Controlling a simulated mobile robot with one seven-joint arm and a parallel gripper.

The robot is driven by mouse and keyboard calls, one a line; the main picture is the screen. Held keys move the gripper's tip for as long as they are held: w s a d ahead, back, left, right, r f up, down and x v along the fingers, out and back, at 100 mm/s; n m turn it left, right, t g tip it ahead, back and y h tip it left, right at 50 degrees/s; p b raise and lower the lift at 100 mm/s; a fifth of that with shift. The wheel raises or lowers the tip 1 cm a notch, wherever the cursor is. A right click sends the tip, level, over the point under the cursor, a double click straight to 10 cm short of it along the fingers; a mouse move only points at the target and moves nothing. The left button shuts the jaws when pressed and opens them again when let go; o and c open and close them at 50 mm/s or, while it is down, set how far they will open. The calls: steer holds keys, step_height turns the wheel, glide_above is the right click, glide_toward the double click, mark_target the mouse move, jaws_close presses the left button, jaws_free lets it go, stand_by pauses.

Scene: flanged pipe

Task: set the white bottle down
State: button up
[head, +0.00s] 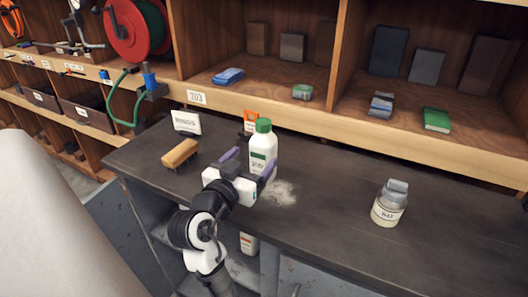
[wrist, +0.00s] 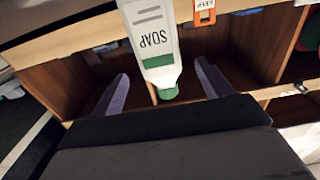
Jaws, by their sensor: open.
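The white bottle (head: 262,155) with a green cap stands upright on the dark worktop (head: 325,215), near the shelf front. My gripper (head: 249,165) is open at the bottle, with its purple fingers to either side. In the wrist view the bottle (wrist: 152,35) appears upside down, its label reading SOAP, between the two spread fingers. A gap shows between the bottle and each finger there. The bottle's base is partly hidden by my gripper in the head view.
A wooden brush (head: 180,153) and a RINGS card (head: 187,122) are at left, an orange tag (head: 250,118) behind. A lidded-looking jar (head: 387,212) stands at right. Worktop between bottle and jar is mostly clear.

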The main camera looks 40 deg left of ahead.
mark_target(266, 141)
steer(key=p+x, duration=0.2)
steer(key=x, duration=0.5)
steer(key=shift+w+r, duration=0.15)
steer(key=shift+w, duration=0.05)
steer(key=shift+w+a, duration=0.2)
steer(key=shift+w, duration=0.3)
steer(key=c, duration=1.5)
